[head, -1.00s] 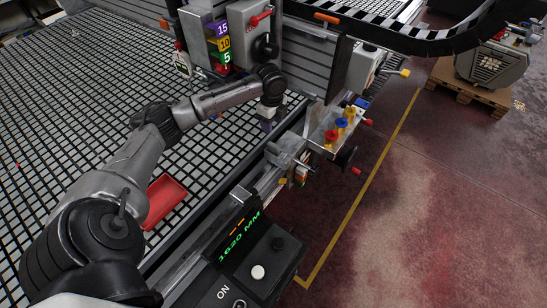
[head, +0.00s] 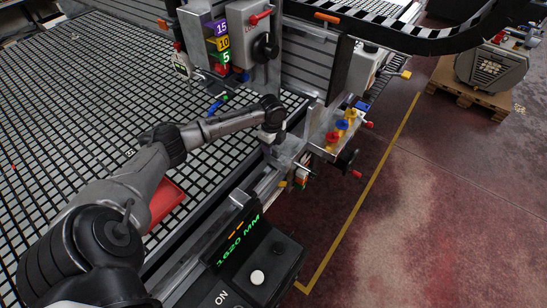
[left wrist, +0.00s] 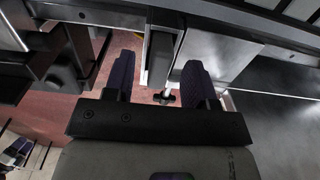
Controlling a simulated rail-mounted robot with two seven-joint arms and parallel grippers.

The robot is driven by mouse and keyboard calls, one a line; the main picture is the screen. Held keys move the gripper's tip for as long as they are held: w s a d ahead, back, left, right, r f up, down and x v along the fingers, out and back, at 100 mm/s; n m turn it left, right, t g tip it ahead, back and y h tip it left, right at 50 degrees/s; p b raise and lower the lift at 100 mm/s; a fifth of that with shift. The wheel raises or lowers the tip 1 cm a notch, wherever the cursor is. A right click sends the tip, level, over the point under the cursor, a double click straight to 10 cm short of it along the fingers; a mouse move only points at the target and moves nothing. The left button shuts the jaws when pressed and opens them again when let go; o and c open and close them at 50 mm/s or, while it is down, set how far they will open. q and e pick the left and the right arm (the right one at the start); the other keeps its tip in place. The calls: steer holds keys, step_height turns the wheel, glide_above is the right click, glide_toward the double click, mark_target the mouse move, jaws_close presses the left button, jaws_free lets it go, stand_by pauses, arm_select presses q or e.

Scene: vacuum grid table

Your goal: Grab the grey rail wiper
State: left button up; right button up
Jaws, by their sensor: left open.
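My left gripper (head: 272,140) is over the rail at the table's right edge, pointing down. In the left wrist view its two dark ribbed fingers (left wrist: 158,84) are open. A narrow grey block (left wrist: 161,58), which looks like the grey rail wiper, stands between them with a gap to the right finger. The left finger also looks apart from it. A small dark knob on a thin stem shows just below the block. In the head view the wiper cannot be told apart from the gripper and the metal carriage (head: 290,150). My right gripper is not in view.
A bracket with coloured knobs (head: 341,125) stands right of the gripper. A control box (head: 262,262) with a green display is in front. Upright plates and a lever box (head: 252,38) stand behind.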

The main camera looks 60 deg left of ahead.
arm_select(q)
step_height(320, 180, down, 2)
steer(key=shift+f, duration=0.1)
steer(key=shift+c, duration=0.3)
jaws_close()
